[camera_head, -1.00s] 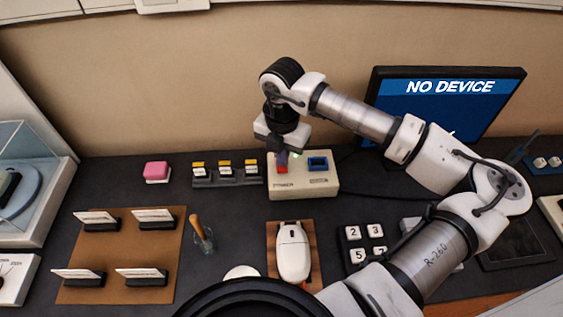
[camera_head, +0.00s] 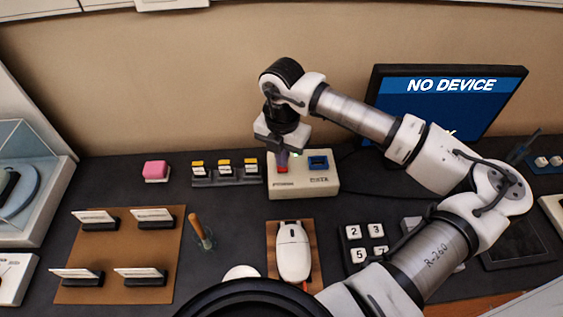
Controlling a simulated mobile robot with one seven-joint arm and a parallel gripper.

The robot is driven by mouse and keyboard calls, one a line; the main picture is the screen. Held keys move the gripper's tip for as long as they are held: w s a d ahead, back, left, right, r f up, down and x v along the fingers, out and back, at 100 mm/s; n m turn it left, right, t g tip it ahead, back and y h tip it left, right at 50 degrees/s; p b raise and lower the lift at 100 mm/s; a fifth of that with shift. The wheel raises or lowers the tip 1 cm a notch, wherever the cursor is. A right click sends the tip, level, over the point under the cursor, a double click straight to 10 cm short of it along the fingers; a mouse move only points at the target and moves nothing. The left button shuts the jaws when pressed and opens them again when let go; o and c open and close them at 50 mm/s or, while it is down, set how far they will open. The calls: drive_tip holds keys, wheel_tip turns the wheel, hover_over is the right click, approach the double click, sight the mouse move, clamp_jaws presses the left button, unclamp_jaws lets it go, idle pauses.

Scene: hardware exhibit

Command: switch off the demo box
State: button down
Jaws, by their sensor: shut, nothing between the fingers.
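The demo box (camera_head: 303,186) is a cream box on the dark table, in the middle of the head view. It has a red switch (camera_head: 282,170) on its left with a label below it, and a blue socket-like part (camera_head: 318,162) on its right. My gripper (camera_head: 282,158) is shut and empty. It points down over the red switch, its fingertips at or just above it. The fingers hide part of the switch, so I cannot tell its position or whether they touch it.
A monitor (camera_head: 448,112) reading "NO DEVICE" stands behind at right. A white computer mouse (camera_head: 293,252) lies in front on a wooden board.

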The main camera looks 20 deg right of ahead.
drive_tip(key=shift+f+b, duration=0.75)
drive_tip(key=shift+b, duration=0.05)
drive_tip(key=shift+r, duration=0.15)
drive_tip(key=shift+r+p, duration=1.2)
drive_tip(key=shift+r, duration=2.2)
